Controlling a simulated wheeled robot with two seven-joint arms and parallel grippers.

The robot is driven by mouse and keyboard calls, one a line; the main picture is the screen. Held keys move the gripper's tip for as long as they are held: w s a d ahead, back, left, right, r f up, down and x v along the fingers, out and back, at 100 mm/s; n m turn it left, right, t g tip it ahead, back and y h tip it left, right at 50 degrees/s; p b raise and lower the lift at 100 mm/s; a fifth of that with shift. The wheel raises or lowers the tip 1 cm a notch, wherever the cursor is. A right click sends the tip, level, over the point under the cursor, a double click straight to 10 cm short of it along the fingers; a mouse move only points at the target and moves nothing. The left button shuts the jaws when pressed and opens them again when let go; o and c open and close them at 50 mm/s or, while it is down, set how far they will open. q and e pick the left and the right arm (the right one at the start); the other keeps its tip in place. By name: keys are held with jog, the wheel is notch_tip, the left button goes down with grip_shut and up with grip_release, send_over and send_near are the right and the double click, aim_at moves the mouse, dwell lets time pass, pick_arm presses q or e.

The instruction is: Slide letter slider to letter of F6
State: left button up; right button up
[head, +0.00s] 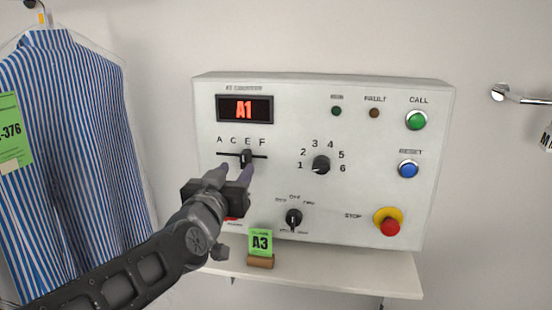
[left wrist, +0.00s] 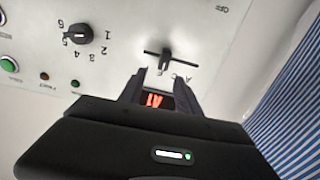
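The letter slider is a black knob (head: 246,157) on a horizontal slot under the letters A, C, E, F on a pale control box (head: 385,160). In the head view it stands about under E. The slider also shows in the left wrist view (left wrist: 165,59). A red display (head: 244,109) reads A1. My left gripper (head: 233,172) is in front of the panel, just below the slider, its two fingers apart with nothing between them. In the left wrist view my left gripper (left wrist: 157,90) appears apart from the knob. My right gripper is not in view.
A black rotary knob (head: 321,165) numbered 1 to 6 is right of the slider. A lower mode knob (head: 294,217), green (head: 416,120), blue (head: 408,169) and red (head: 390,227) buttons share the panel. A green A3 card (head: 260,242) stands on the shelf. A striped shirt (head: 75,150) hangs left.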

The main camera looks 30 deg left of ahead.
aim_at(244, 158)
pick_arm(q)
jog(key=shift+s+a+f, duration=0.1)
jog(key=shift+s+a, duration=0.05)
jog(key=shift+a, duration=0.05)
jog(key=shift+p+x, duration=0.5)
jog(key=shift+x, duration=3.45)
jog(key=shift+s, duration=0.1)
grip_shut()
